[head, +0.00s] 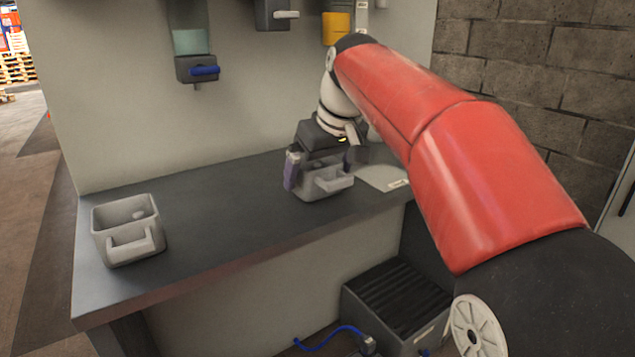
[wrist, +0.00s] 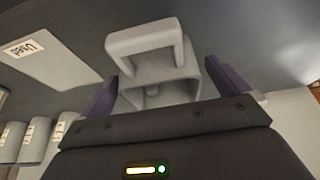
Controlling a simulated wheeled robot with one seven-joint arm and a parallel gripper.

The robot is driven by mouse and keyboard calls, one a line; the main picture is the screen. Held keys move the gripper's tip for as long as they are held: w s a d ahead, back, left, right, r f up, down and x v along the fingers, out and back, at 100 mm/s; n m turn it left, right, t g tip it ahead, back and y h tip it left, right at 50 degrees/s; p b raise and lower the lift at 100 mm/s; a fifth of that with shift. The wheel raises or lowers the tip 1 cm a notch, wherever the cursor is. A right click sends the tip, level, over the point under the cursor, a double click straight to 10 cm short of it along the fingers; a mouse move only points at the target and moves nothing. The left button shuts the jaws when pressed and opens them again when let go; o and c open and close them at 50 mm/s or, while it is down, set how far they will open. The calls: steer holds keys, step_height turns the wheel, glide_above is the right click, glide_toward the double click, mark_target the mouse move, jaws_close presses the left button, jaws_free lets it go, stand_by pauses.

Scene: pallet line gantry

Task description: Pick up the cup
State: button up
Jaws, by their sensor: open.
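A grey square cup (head: 326,184) with a blocky handle stands on the dark counter toward its right part. My gripper (head: 321,166) is down at this cup, coming from behind it. One purple finger shows at the cup's left side; the other side is partly hidden. In the wrist view the same cup (wrist: 166,90) sits between the two purple fingers of my open gripper (wrist: 168,78), with its handle pointing away from the palm. I cannot tell whether the fingers touch its walls. A second, similar grey cup (head: 128,232) stands at the counter's left end.
The counter (head: 215,212) is clear between the two cups. A pale mat (head: 380,177), labelled "Used" in the wrist view (wrist: 45,60), lies right of the nearer cup. Dispensers (head: 197,69) hang on the wall. A ribbed dark box (head: 397,295) stands below.

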steer(key=shift+x, duration=0.85)
steer(key=shift+c, duration=0.3)
steer(key=c, duration=1)
steer(key=shift+o, duration=0.2)
steer(key=shift+r, duration=0.15)
